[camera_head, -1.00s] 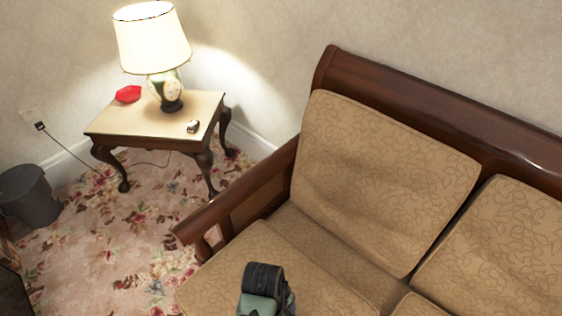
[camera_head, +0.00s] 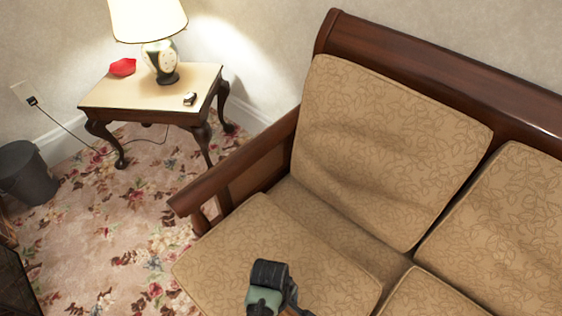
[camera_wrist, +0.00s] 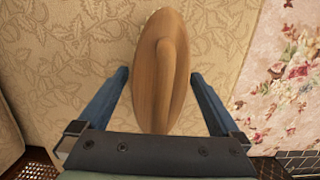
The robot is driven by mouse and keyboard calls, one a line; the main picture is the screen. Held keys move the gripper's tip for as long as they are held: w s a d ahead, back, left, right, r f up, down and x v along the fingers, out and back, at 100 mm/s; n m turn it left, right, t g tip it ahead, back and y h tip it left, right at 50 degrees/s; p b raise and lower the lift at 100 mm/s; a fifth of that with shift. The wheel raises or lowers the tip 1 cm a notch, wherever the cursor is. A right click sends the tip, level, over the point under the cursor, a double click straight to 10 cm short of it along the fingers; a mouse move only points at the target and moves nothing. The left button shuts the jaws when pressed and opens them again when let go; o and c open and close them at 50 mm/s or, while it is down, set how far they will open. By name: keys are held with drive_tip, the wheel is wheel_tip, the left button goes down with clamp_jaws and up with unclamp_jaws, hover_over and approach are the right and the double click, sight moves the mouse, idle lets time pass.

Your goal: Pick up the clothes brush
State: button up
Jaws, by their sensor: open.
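The clothes brush (camera_wrist: 147,75) is a light-brown wooden oval with a raised curved grip along its back. In the wrist view it lies on the tan patterned seat cushion (camera_wrist: 60,60), its long axis running up and down the picture. My gripper (camera_wrist: 160,76) is open, with one blue finger on each side of the brush. Gaps show between both fingers and the wood. The brush's near end meets the gripper's dark body in the picture, so that end may be partly hidden. In the head view, part of my arm shows over the sofa seat; the brush is not visible there.
The sofa's wooden armrest (camera_head: 236,167) and back cushion (camera_head: 385,150) border the seat. A side table (camera_head: 140,95) with a lamp (camera_head: 160,60), a red object (camera_head: 122,67) and a small object (camera_head: 190,98) stands to the left. A dark bin (camera_head: 27,173) stands on the carpet.

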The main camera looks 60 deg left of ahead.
drive_tip(key=c, duration=1.2)
